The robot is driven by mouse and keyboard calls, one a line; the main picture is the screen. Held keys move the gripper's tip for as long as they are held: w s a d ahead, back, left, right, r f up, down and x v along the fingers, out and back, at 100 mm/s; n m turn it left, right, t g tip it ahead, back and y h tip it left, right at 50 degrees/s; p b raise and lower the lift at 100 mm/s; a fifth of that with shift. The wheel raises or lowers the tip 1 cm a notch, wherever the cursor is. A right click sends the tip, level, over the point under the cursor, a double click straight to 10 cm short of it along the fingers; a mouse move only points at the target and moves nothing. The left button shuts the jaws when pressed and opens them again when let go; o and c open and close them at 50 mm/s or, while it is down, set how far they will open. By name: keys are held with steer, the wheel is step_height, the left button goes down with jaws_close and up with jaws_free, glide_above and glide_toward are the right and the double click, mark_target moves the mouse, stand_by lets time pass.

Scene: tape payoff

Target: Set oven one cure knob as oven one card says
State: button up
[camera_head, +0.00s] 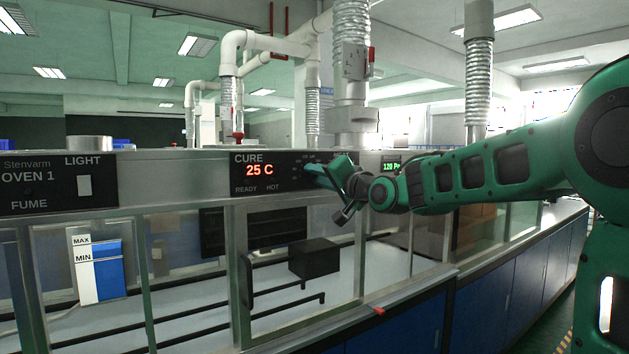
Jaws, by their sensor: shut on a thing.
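Oven one's black control panel (268,171) carries the CURE label, a red display (259,170) reading 25 C, and the words READY and HOT below. My gripper (313,171) reaches in from the right and is shut at the dial on the right side of this panel. The cure knob is hidden behind my fingers; only small dial marks show around it, too small to read. A panel at the left (56,184) reads Stenvarm OVEN 1, with LIGHT, a white switch and FUME. I cannot make out the oven one card.
A green display (391,165) sits right of my gripper, partly behind my arm. Glass sashes with metal frames stand below the panels. Inside are a black box (314,258), dark rails and a blue-and-white MAX/MIN container (98,267). Ducts rise above.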

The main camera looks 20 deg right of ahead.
steer(key=shift+f+m+h, duration=0.2)
steer(key=shift+m+h, duration=0.1)
steer(key=shift+m, duration=2.1)
steer(key=o, duration=1)
steer(key=shift+o, duration=0.2)
steer(key=shift+r, duration=0.1)
steer(key=v, duration=1)
steer(key=shift+s, duration=0.3)
steer(key=shift+d+f, duration=0.15)
steer(key=shift+f, duration=0.1)
